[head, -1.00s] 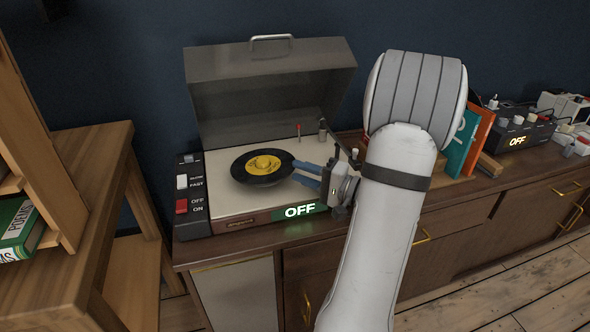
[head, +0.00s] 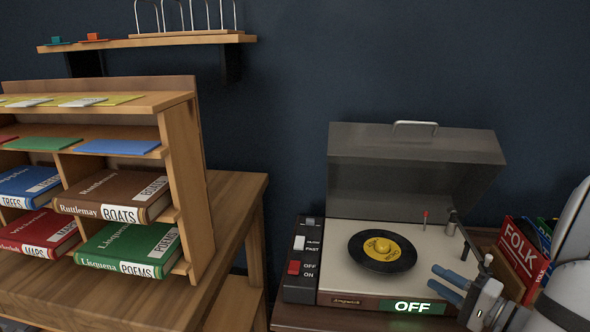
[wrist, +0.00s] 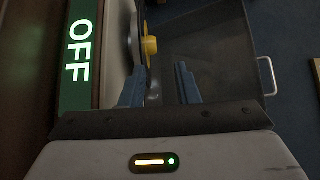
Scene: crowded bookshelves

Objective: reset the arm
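My gripper (head: 441,277) is at the front right of the record player (head: 340,283). Its two blue fingers are apart with nothing between them; the wrist view also shows the open gripper (wrist: 160,85). A black record with a yellow label (head: 383,252) lies on the player, just left of and beyond my fingertips. The record's yellow centre (wrist: 150,46) shows edge-on in the wrist view. The player's grey lid (head: 420,165) stands open. A lit sign (head: 415,307) on its front reads OFF. Part of my arm is cut off at the right edge.
A wooden book rack (head: 183,170) with several labelled books stands on a wooden table (head: 215,225) at left. A wall shelf (head: 150,41) is above it. A FOLK sleeve (head: 518,250) stands close behind my arm at right.

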